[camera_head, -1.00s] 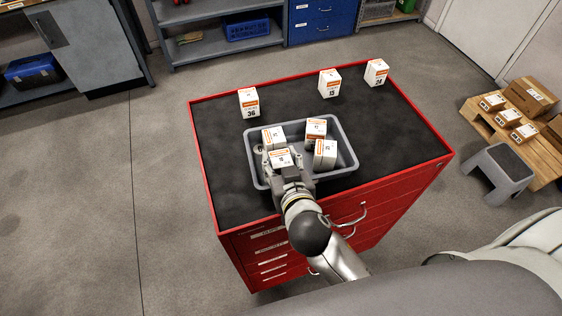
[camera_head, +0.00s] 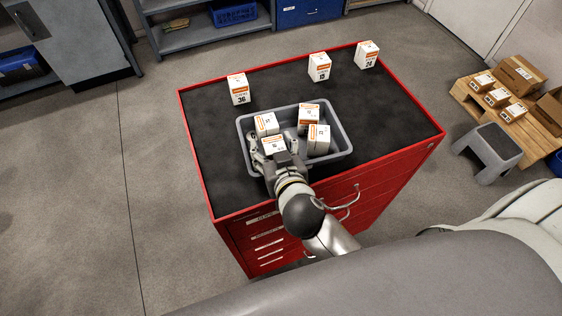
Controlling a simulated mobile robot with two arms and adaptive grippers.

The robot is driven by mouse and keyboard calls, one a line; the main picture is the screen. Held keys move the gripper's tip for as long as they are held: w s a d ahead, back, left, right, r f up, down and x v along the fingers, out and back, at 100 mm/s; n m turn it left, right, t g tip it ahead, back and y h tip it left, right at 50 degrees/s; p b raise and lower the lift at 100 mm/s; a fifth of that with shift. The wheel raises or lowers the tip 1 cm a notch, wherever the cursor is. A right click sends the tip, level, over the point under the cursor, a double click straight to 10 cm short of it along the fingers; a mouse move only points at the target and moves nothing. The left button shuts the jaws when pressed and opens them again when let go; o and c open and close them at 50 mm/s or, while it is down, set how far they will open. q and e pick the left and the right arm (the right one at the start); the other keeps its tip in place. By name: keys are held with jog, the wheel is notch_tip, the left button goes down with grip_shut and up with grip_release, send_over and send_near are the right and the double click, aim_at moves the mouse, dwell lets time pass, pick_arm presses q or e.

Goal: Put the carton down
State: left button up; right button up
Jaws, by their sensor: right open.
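My right gripper (camera_head: 273,153) is at the front left part of a grey tray (camera_head: 343,136) on the red cabinet. Its jaws are open around a white carton with an orange band (camera_head: 272,146). I cannot tell whether the jaws touch it or what lies under it. Three more cartons are in the tray: one at the back left (camera_head: 266,124), one at the back right (camera_head: 308,115) and one at the right (camera_head: 319,139), which looks tilted. My left gripper is out of view.
On the black cabinet top (camera_head: 210,150) stand carton 36 (camera_head: 238,89), a middle carton (camera_head: 319,67) and carton 24 (camera_head: 367,54). The top is clear right of the tray. A grey step stool (camera_head: 487,150) and a pallet with boxes (camera_head: 540,125) stand at the right.

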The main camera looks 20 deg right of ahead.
jog(key=p+v, duration=0.1)
jog(key=v, duration=0.8)
jog(key=shift+s, duration=0.25)
jog(key=shift+v, duration=1.3)
jog(key=shift+w+d+r, duration=0.1)
jog(key=shift+r, duration=0.05)
